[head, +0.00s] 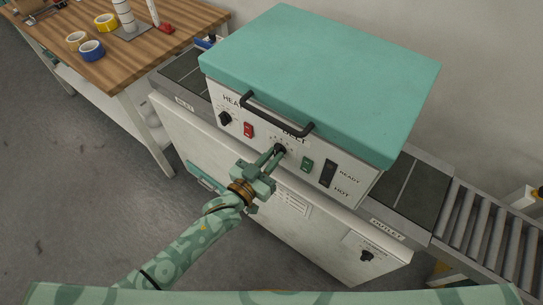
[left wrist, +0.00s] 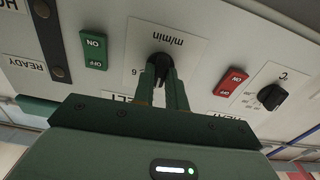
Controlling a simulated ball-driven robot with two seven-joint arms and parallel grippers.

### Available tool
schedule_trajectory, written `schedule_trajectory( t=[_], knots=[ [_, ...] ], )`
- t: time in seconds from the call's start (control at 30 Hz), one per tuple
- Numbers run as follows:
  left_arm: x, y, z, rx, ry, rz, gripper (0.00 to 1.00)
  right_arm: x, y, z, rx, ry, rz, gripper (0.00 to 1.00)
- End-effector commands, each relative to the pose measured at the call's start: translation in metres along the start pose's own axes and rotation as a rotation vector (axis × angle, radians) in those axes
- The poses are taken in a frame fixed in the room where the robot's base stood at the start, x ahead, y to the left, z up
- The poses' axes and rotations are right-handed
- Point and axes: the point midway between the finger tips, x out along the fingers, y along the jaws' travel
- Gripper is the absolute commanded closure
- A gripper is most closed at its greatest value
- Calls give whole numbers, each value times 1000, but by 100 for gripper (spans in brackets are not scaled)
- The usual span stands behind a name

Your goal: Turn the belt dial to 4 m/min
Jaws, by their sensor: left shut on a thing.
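The belt dial (left wrist: 161,63) is a black knob on the white front panel of a teal-lidded machine (head: 320,75). Its white scale plate (left wrist: 185,48) reads "m/min", upside down in the left wrist view. My left gripper (head: 276,153) is at the dial in the head view, and its two fingers (left wrist: 161,80) close around the knob in the left wrist view. The fingers cover part of the scale. A "6" shows beside them, but I cannot read the dial's setting. My right gripper is not in view.
A red switch (head: 248,130) and the heat dial (head: 225,118) sit left of the belt dial. A green switch (head: 307,165) sits right. A black handle (head: 277,118) juts out above. A wooden table (head: 140,60) with tape rolls stands at left; a roller conveyor (head: 480,235) runs right.

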Motion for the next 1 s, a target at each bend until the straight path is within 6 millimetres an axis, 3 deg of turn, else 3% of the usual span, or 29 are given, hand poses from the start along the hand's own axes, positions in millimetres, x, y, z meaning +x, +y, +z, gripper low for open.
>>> schedule_trajectory(
  t=[0.57, 0.6, 0.67, 1.0],
  knots=[
    [-1, 0, 2, 33, -5, 0, 100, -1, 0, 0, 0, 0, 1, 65],
    [-1, 0, 2, 32, -6, 0, 81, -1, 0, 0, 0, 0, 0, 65],
    [-1, 0, 2, 32, -5, 0, 65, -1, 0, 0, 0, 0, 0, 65],
    [0, 0, 1, 32, -2, 0, 65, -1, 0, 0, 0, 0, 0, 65]
  ],
)
